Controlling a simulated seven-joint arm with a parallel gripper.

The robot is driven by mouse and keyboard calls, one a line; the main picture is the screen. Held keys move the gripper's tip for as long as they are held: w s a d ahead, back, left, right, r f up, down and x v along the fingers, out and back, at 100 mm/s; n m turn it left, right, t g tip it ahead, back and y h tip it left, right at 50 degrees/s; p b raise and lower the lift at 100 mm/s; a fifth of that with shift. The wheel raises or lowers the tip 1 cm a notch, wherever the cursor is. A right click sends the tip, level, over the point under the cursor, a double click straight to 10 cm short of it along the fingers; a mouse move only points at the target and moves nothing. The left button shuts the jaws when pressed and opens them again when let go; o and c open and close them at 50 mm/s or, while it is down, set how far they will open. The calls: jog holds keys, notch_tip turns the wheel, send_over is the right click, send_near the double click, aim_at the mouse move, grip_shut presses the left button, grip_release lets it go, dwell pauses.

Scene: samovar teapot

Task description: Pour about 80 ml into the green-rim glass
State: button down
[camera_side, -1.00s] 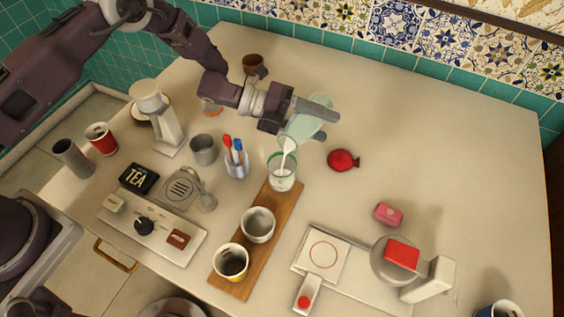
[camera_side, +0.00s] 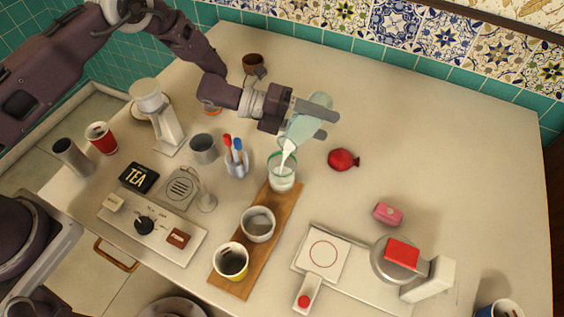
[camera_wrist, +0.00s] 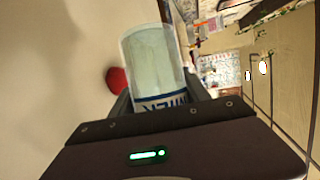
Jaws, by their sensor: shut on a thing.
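My gripper (camera_side: 318,118) is shut on a pale translucent cup (camera_side: 307,127), tilted with its mouth down to the left. In the wrist view the cup (camera_wrist: 150,62) stands between the fingers and has blue lettering on a white band. A white stream (camera_side: 287,153) runs from its lip into the green-rim glass (camera_side: 282,181). The glass stands upright at the far end of a wooden board, with white liquid in its lower part. The exact level is too small to read.
A pen holder (camera_side: 237,166) is left of the glass.

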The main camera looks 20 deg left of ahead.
jog(key=shift+r, duration=0.3)
dwell(0.5)
jog(key=shift+f+p, duration=0.2)
jog(key=shift+p, duration=0.1)
jog(key=shift+w+d+f+n+g+y, duration=0.1)
jog(key=shift+w+n+g+y, duration=0.15)
jog(key=shift+n+g, duration=0.35)
jog(key=shift+w+f+n+y, duration=0.2)
jog(key=shift+f+n+y, duration=0.05)
jog(key=shift+f+n, duration=0.3)
jog(key=shift+s+f+n+g, duration=0.15)
jog(key=shift+f+n+g, duration=0.2)
jog(key=shift+g, duration=0.05)
jog(key=shift+f, duration=0.1)
dwell(0.4)
